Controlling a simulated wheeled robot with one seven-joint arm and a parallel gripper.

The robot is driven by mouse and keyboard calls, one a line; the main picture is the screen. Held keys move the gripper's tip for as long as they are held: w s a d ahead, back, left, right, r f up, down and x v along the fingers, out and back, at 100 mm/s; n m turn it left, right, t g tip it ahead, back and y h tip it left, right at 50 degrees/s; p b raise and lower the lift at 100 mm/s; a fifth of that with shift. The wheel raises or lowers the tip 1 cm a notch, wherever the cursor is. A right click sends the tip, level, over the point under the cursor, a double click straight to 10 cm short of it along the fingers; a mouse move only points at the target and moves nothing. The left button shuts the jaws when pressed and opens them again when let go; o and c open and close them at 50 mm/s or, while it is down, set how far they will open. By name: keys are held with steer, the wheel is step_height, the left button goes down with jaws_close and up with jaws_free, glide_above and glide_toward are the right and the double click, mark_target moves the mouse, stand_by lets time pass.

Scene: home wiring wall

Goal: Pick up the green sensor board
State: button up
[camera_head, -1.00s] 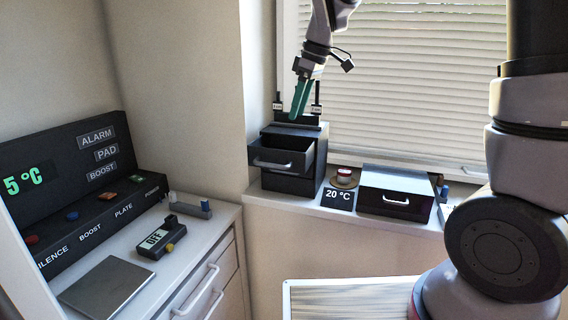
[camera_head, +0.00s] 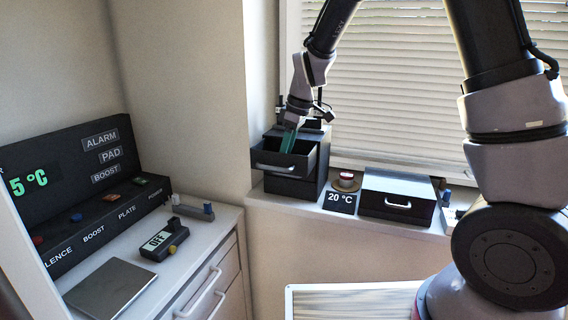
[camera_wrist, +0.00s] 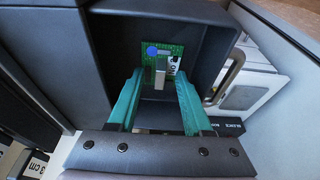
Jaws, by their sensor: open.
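The green sensor board (camera_wrist: 177,52) lies inside the open top drawer (camera_wrist: 205,22) of a dark cabinet. It has a blue round part and a pale metal strip, and a white label with dark marks. My gripper (camera_wrist: 157,78) points down into the drawer with its two green fingers apart and nothing between them that I can see gripped. The board lies beyond the fingertips in the wrist view. In the head view my gripper (camera_head: 287,143) is over the open drawer (camera_head: 282,162), and the drawer front hides the board.
The drawer walls stand close around my fingers. On the sill are a red-topped round item (camera_head: 346,180), a 20 °C sign (camera_head: 340,201) and a second dark box (camera_head: 397,196). A control panel (camera_head: 85,190) and a small OFF device (camera_head: 163,241) stand on the left counter.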

steer(key=shift+f, duration=0.2)
jaws_close()
steer(key=shift+r, duration=0.1)
